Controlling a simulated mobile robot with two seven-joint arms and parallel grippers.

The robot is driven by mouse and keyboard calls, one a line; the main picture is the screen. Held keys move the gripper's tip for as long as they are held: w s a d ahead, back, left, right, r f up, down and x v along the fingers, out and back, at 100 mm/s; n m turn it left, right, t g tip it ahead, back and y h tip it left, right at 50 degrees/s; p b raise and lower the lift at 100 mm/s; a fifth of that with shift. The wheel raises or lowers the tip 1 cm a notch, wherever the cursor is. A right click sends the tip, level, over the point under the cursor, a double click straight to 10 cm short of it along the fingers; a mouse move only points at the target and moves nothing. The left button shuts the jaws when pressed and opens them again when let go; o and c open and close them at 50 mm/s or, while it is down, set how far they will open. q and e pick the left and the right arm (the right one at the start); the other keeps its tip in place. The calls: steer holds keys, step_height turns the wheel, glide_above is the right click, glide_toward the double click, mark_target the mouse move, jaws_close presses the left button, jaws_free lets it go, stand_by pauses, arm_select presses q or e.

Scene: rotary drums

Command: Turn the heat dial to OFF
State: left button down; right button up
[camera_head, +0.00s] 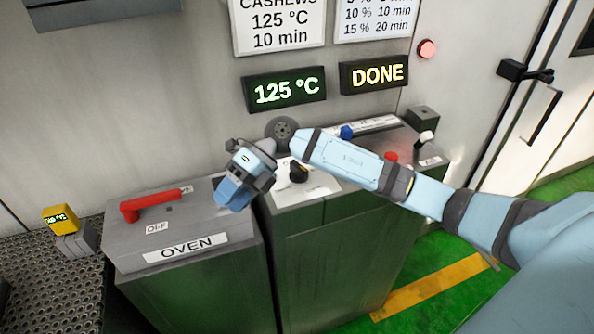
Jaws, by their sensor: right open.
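A black knob (298,171), which looks like the heat dial, sits on a white printed plate (318,189) on top of the middle cabinet. Its markings are too small to read, so its setting cannot be told. My right arm reaches in from the right across the cabinets. My right gripper (232,195) is open and empty, just left of the black knob and apart from it. It hangs over the right end of the oven cabinet's top, pointing down and left. My left gripper is not in view.
A red lever (150,204) lies on the oven cabinet (190,265) beside an OFF label. A blue knob (346,132), a red button (391,156) and a white-tipped lever (425,138) stand further right. Wall displays read 125 °C (285,91) and DONE (376,74).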

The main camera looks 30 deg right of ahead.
steer(key=w+d+r+t+h+b, duration=0.1)
steer(key=w+d+h, duration=0.15)
steer(key=d, duration=0.25)
steer(key=w+d+r+h, duration=0.1)
steer(key=w+d+h, duration=0.1)
steer(key=d+h, duration=0.25)
step_height(320, 180, up, 5)
steer(key=m+t+h, duration=0.1)
steer(key=m+h, duration=0.1)
steer(key=h, duration=0.3)
glide_above(297, 164)
step_height(297, 164, down, 13)
steer(key=shift+f+p, duration=0.15)
steer(key=shift+p, duration=0.25)
jaws_close()
